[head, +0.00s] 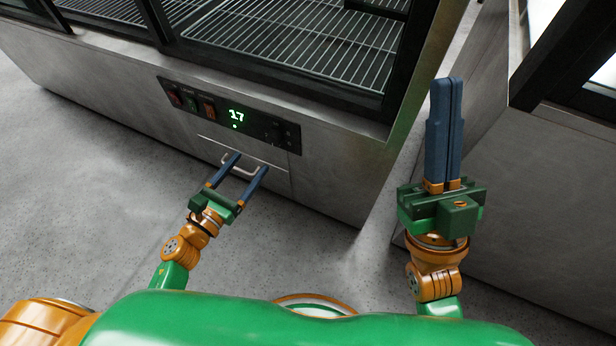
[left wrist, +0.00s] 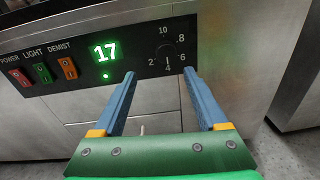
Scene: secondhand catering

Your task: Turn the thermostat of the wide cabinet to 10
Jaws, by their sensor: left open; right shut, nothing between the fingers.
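The wide cabinet (head: 330,165) has a dark control panel (head: 262,125) on its steel front. In the left wrist view, the black thermostat knob (left wrist: 167,52) sits at the panel's right, ringed by 10, 8, 6, 4 and 2. Its pointer is too small to read surely. A green display (left wrist: 105,52) shows 17. My left gripper (head: 248,162) is open and empty, below the panel. In the left wrist view its fingertips (left wrist: 159,75) are spread just below the knob, apparently apart from it. My right gripper (head: 446,82) is shut and empty, pointing up at the right.
Red, green and orange switches (left wrist: 45,71) marked power, light and demist are left of the display. A small handle (head: 238,166) is on the front below the panel, by my left fingers. Another steel cabinet (head: 520,180) stands at the right. Grey floor (head: 80,200) is clear at left.

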